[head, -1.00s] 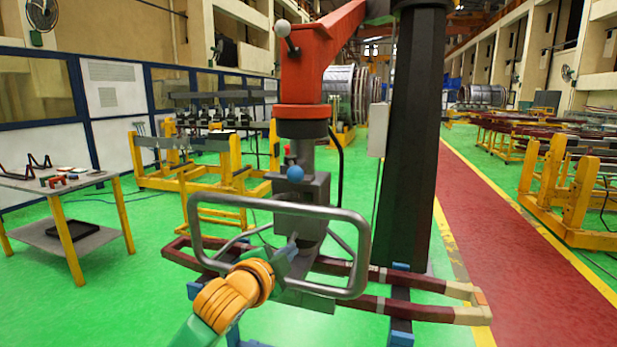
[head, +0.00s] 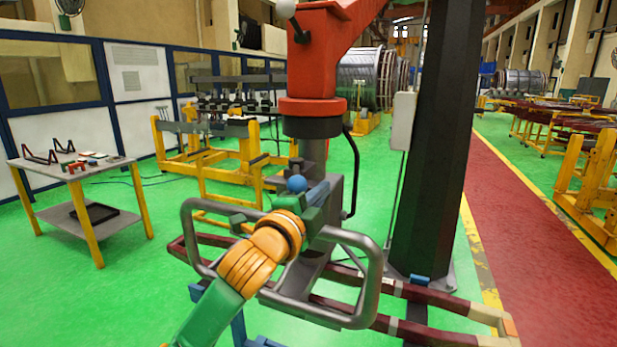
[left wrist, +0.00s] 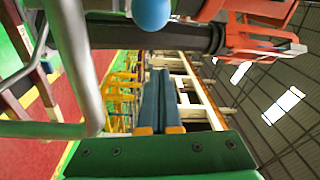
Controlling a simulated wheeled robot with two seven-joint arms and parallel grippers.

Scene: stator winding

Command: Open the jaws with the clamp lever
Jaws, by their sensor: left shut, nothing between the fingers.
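The clamp lever's blue ball knob (head: 297,184) shows at the front of the grey clamp head, below the red hoist arm (head: 317,70). The knob also shows at the top of the left wrist view (left wrist: 151,13). My left gripper (head: 320,188) is shut and empty, just right of the knob in the head view. In the left wrist view its closed fingers (left wrist: 160,74) point toward the knob, with a gap in the picture. The grey clamp head (head: 337,195) is partly hidden by my arm. I cannot make out its jaws. My right gripper is not in view.
A grey tubular handle frame (head: 368,290) surrounds my left wrist. A dark red coil (head: 450,310) lies below it. A dark column (head: 430,140) stands to the right. A side table (head: 75,172) with small parts is at left.

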